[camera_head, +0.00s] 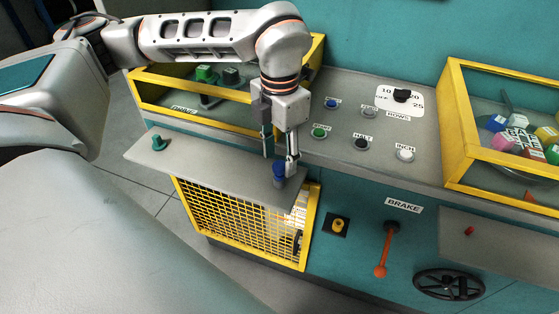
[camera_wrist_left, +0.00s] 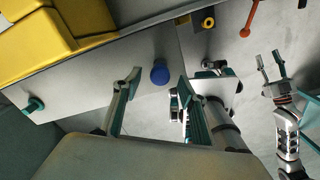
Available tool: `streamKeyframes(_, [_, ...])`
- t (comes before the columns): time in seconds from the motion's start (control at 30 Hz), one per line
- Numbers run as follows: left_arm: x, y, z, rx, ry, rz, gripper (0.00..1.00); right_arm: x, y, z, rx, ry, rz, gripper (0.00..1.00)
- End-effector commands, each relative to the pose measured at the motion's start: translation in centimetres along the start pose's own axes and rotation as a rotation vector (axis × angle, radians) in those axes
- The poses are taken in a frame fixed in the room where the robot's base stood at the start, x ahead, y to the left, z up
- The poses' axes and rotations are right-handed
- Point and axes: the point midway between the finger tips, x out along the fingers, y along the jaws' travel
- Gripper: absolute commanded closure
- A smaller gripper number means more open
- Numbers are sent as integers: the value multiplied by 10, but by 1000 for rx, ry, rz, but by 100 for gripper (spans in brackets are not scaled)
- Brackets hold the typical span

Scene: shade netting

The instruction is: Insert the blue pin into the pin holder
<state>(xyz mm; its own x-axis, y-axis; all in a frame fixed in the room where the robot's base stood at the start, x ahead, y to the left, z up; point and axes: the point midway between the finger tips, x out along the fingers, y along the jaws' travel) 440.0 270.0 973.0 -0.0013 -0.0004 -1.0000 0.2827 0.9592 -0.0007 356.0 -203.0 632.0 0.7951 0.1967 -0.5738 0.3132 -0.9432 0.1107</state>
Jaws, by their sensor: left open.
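The blue pin (camera_head: 279,173) stands on the grey shelf (camera_head: 225,170), near its right end. My left gripper (camera_head: 279,157) is open just above it. In the left wrist view the blue pin (camera_wrist_left: 160,72) shows between the two spread fingertips, with a gap on each side. A yellow ring with a dark centre on a dark square plate (camera_head: 340,225), on the teal front panel, looks like the pin holder. It also shows in the left wrist view (camera_wrist_left: 208,22). What appears to be my right gripper (camera_wrist_left: 272,67) is at the right in the wrist view, fingers apart and empty.
A green knob-like piece (camera_head: 158,143) is at the shelf's left end. A yellow mesh cage (camera_head: 235,222) is below the shelf. An orange brake lever (camera_head: 385,250) and a black handwheel (camera_head: 449,284) are right of the yellow ring. Yellow-framed bins flank the button panel (camera_head: 350,120).

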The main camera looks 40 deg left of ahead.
Motion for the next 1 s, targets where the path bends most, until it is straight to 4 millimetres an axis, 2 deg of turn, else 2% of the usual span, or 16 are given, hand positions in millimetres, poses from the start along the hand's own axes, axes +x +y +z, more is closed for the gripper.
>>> streamKeyframes(0.2, [-47,0,1,0,-5,1,58,0,0,0,1,0,-1,60])
streamKeyframes(0.43, [-84,0,1,0,-2,1,58,0,-1,0,1,1,-1,60])
streamKeyframes(0.6, [-96,0,0,1,0,0,58,0,-1,0,1,1,-1,60])
streamKeyframes(1.0, [-97,0,0,1,1,0,58,0,-1,0,2,1,-1,60])
